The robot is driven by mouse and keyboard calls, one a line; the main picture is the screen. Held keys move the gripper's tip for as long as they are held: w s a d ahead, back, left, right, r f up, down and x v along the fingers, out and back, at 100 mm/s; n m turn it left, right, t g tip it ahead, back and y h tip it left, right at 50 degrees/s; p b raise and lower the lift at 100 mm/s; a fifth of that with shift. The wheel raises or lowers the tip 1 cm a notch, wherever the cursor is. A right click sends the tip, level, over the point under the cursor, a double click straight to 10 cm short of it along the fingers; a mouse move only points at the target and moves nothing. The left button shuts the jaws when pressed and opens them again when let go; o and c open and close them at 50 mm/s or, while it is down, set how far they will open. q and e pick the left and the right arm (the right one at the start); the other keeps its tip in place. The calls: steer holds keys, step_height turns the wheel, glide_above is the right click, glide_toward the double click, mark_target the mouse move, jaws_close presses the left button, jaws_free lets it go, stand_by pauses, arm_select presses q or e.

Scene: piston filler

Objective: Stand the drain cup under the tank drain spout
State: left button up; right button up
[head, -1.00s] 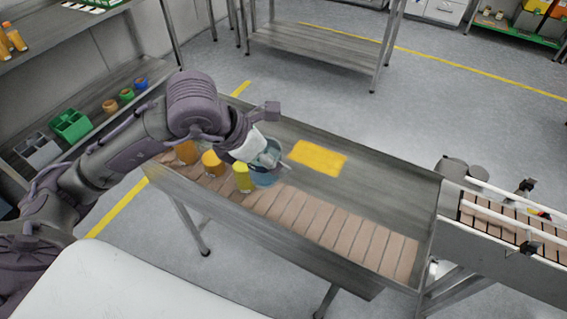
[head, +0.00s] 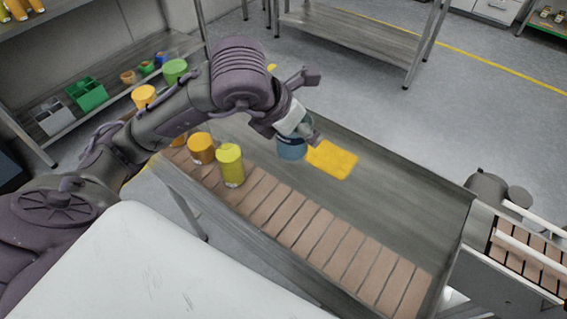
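A blue cup (head: 291,149), which looks like the drain cup, is at my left gripper (head: 299,128), beside the left edge of the yellow patch on the table. The gripper's fingers are largely hidden by the wrist, but the cup has moved along with it, so it looks shut on the cup. The cup looks upright; I cannot tell its exact height above the table. No tank or drain spout can be made out in this view. My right gripper is not in view.
The long metal table (head: 400,205) has a slatted strip (head: 300,222) along its near side. A yellow container (head: 230,166) and orange containers (head: 201,149) stand at its left end. The yellow patch (head: 332,160) is bare. A conveyor (head: 525,262) adjoins on the right.

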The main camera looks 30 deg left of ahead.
arm_select(q)
steer(key=shift+w+f+b, duration=0.2)
steer(key=shift+f+b, duration=0.1)
steer(key=shift+f, duration=0.3)
steer(key=shift+w+a+f, duration=0.15)
steer(key=shift+w+f, duration=0.05)
steer(key=shift+w, duration=0.05)
steer(key=w+a+f, duration=0.2)
steer(key=w+a+f+p, duration=0.1)
steer(key=w+a+f, duration=0.1)
steer(key=a, duration=0.1)
steer(key=w+a+f, duration=0.2)
steer(key=w+a, duration=0.1)
steer(key=shift+a+f+p, duration=0.2)
steer(key=shift+f+p, duration=0.1)
step_height(320, 180, down, 3)
steer(key=shift+f+p, duration=0.1)
steer(key=shift+p, duration=0.3)
steer(key=shift+f, duration=0.35)
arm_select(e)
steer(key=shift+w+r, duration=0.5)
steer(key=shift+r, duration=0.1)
arm_select(q)
steer(key=shift+f, duration=0.15)
steer(key=o, duration=1.2)
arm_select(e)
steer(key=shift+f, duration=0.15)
